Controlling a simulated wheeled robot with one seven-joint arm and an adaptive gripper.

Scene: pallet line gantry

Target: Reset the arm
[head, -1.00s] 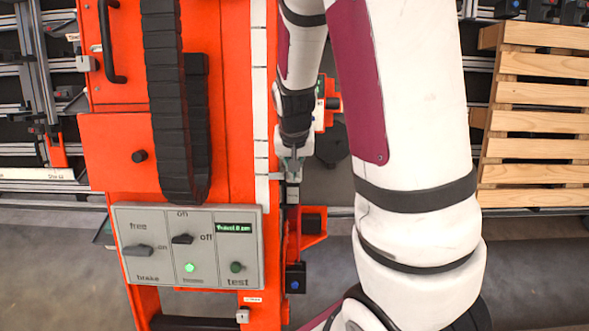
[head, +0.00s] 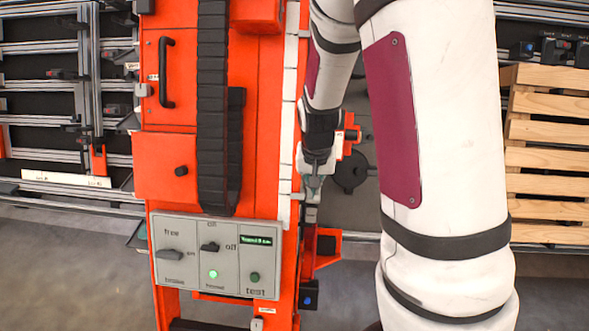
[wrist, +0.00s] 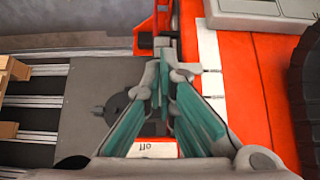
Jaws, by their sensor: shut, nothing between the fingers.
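My gripper (head: 313,186) is shut and empty. In the head view it hangs beside the right edge of the orange gantry column (head: 262,120), by the white scale strip.
A grey control panel (head: 217,256) with levers, a lit green lamp and a display is on the column's lower front. An orange bracket (head: 324,243) sticks out below my gripper. A wooden pallet (head: 550,150) stands at right. Racks (head: 60,110) line the left.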

